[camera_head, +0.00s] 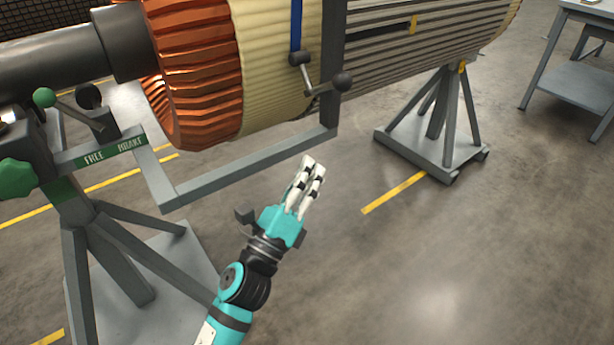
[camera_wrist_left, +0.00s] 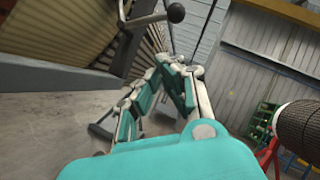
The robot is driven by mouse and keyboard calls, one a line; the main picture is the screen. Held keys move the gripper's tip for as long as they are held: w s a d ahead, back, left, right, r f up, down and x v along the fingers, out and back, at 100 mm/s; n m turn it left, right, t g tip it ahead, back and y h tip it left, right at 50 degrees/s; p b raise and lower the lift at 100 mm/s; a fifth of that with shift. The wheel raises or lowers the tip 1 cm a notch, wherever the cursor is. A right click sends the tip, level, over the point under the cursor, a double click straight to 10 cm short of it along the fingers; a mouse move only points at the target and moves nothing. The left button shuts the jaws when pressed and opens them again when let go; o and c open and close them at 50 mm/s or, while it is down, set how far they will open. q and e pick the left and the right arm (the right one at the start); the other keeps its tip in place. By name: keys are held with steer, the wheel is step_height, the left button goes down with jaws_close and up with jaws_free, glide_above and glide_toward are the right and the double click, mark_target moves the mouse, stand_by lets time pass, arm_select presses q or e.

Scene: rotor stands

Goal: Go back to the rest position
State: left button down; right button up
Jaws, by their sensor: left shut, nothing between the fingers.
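My left gripper (camera_head: 311,165) is in front of the rotor, below the grey frame bar, with its white fingers pointing up and away. Its fingers are shut with nothing between them. In the left wrist view the left gripper (camera_wrist_left: 165,68) shows its fingertips close together, below a dark ball-ended lever. The rotor (camera_head: 200,85) has copper windings and a cream section and lies across the top of the head view. The gripper appears apart from the rotor and frame. My right gripper is in neither view.
A grey frame (camera_head: 255,170) with a crank lever (camera_head: 318,82) hangs close above the gripper. A stand (camera_head: 95,255) with a green FREE/BRAKE plate (camera_head: 95,155) is at left. Another stand (camera_head: 435,140) and a grey table (camera_head: 580,85) are behind. Floor at the lower right is clear.

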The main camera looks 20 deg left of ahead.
arm_select(q)
steer(key=shift+a+f, duration=0.1)
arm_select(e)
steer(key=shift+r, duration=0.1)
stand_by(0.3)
